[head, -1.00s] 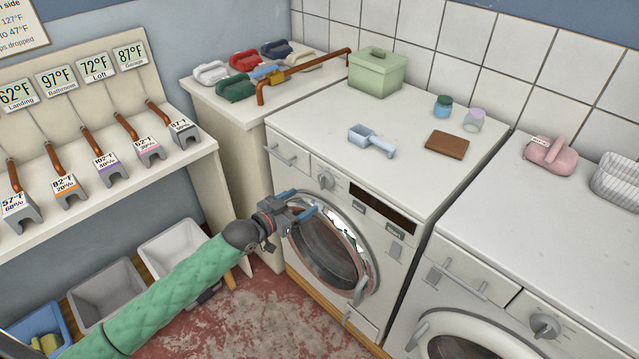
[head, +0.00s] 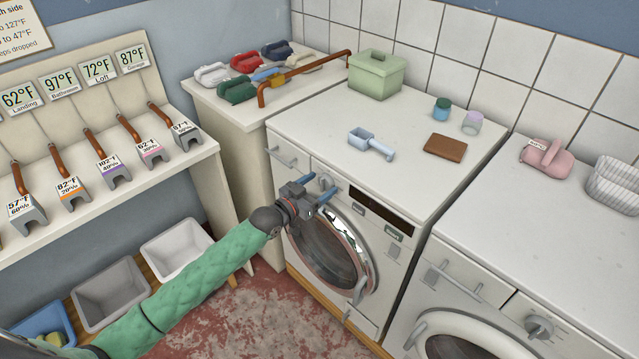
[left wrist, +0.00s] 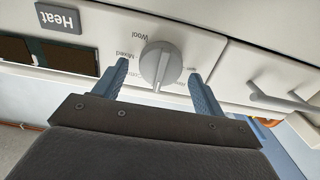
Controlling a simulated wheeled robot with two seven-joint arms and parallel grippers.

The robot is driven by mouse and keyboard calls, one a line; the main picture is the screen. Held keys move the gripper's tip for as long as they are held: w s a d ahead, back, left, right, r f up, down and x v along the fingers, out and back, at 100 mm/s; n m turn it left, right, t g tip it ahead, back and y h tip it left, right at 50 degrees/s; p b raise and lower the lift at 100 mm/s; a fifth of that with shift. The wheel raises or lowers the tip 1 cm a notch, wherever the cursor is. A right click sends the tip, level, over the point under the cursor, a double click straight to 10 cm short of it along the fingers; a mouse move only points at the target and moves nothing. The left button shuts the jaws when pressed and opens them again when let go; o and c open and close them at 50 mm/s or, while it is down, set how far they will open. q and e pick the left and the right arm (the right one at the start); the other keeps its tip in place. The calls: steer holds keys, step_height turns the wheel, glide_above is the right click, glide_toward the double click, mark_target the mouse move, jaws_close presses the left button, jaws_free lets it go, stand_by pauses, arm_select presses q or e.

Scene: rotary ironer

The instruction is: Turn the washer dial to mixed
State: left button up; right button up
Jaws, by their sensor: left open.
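The washer dial (head: 326,181) is a round grey knob on the front panel of the left washer (head: 300,180). In the left wrist view the dial (left wrist: 161,66) shows upside down, its raised grip close to vertical in the picture. The labels "Mixed" and "Wool" read to its left; other labels are partly hidden by the fingers. My left gripper (head: 324,187) is open in front of the dial. In the left wrist view the gripper's blue fingers (left wrist: 160,82) stand either side of the dial, with gaps. My right gripper is not in view.
Below the dial is the washer's round door (head: 328,250). A drawer handle (head: 281,158) is left of the dial, and a dark display (head: 383,211) is right. A blue scoop (head: 370,144) and green box (head: 377,75) stand on top. A second machine (head: 510,270) is at the right.

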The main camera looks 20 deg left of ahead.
arm_select(q)
steer(key=shift+w+d+f, duration=0.1)
steer(key=shift+w+d, duration=0.05)
steer(key=shift+w, duration=0.05)
steer(key=c, duration=1)
steer(key=shift+o, duration=0.2)
